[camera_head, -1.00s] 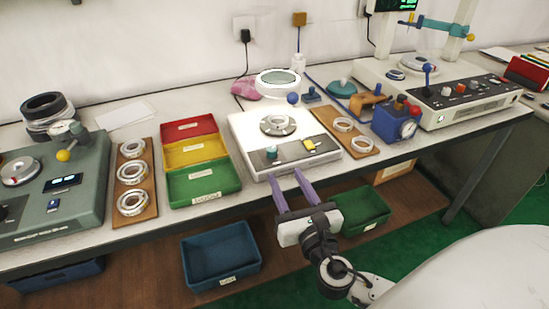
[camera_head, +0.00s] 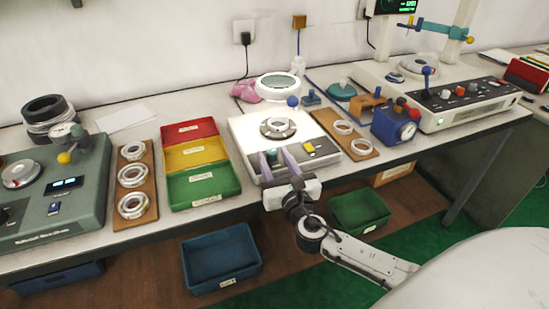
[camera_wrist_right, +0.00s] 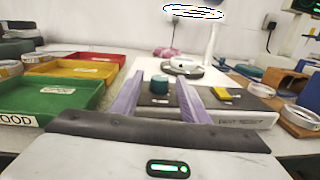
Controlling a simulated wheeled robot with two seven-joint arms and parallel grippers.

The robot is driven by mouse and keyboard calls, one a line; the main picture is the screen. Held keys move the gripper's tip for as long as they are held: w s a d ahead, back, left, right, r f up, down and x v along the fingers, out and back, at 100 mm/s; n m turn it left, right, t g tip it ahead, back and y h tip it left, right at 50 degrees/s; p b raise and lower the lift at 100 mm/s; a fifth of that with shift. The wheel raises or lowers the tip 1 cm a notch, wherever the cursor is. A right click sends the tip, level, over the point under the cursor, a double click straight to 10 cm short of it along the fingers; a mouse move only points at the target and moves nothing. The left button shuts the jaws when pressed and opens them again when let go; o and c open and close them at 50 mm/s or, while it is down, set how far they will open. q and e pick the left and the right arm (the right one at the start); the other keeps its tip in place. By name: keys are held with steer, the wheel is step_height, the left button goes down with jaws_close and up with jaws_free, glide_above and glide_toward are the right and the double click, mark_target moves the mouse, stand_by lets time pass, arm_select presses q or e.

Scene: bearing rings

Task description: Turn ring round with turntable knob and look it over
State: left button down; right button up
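The white turntable unit (camera_head: 240,127) stands mid-bench. A bearing ring (camera_head: 278,127) lies on its round plate; the ring also shows in the right wrist view (camera_wrist_right: 183,63). The teal turntable knob (camera_wrist_right: 159,84) is on the dark front panel, and a yellow switch (camera_wrist_right: 227,95) is to its right. My right gripper (camera_head: 276,160) is over the front of the unit. Its two lilac fingers are open, one on each side of the knob in the wrist view, with gaps visible. My left gripper is not in view.
Red, yellow and green bins (camera_head: 204,186) stand left of the unit, beside a wooden board with several rings (camera_head: 131,173). A lit magnifier ring (camera_head: 279,86) stands behind.

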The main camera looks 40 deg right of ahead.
jaws_close()
steer(key=shift+a+h, duration=0.1)
steer(key=shift+h, duration=0.2)
steer(key=shift+a+m+g+h+p, duration=0.2)
steer(key=shift+m+g+h+p, duration=0.35)
steer(key=shift+m+h, duration=0.55)
steer(key=shift+w+a+m+g+h+b, duration=0.15)
steer(key=shift+m+g+h, duration=0.75)
steer(key=shift+h, duration=0.3)
steer(key=shift+w+a+m+g+h+b, duration=0.1)
steer(key=shift+m+g+h+b, duration=0.05)
steer(key=shift+m+g+h, duration=0.9)
steer(key=shift+h, duration=0.25)
jaws_free()
